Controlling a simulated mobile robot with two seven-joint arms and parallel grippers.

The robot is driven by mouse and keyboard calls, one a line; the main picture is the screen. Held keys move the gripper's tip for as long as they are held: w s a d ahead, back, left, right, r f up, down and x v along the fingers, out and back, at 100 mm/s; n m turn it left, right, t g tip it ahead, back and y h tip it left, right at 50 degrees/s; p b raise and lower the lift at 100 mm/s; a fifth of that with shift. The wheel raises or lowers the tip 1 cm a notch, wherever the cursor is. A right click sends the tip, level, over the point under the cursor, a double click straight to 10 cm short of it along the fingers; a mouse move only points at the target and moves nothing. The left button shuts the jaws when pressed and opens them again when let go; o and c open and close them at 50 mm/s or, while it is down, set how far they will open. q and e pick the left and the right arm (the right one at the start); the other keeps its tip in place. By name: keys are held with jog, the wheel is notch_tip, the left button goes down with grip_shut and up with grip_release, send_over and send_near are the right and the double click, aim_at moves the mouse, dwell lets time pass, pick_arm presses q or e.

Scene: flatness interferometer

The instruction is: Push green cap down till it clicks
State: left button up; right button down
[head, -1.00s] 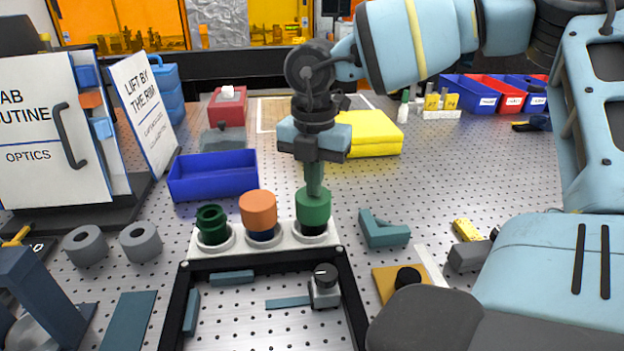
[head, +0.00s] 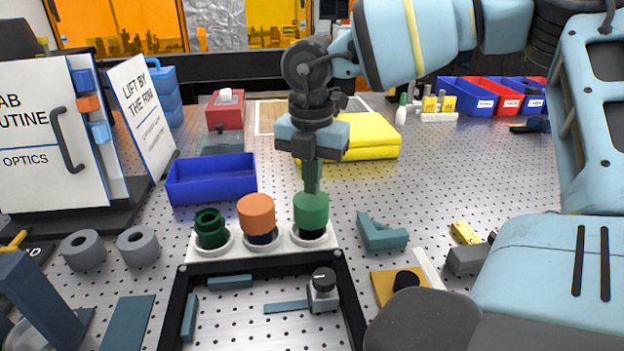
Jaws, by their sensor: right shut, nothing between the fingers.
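The green cap (head: 311,210) sits on a dark holder in the right-hand seat of the white three-place rack (head: 286,243). A dark band shows under the cap's lower edge. My right gripper (head: 312,188) is shut and empty, pointing straight down, with its fingertips at the top of the green cap. Whether they touch or sit just above it is hard to tell. An orange cap (head: 257,212) is on the middle seat. A dark green open ring-shaped part (head: 211,229) stands in the left seat. My left gripper is not in view.
A black frame (head: 262,262) stands in front of the rack, with a small black-knobbed device (head: 322,290) inside it. A blue tray (head: 212,178) is behind left, yellow cloths (head: 365,137) behind right. A teal angle block (head: 381,232) lies close on the right.

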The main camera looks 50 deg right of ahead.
aim_at(311, 199)
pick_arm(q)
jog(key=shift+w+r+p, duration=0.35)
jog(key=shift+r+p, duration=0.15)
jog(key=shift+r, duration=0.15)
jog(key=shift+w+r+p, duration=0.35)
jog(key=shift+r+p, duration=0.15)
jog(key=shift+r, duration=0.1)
pick_arm(e)
notch_tip(311, 199, up, 7)
jog(key=shift+f, duration=0.2)
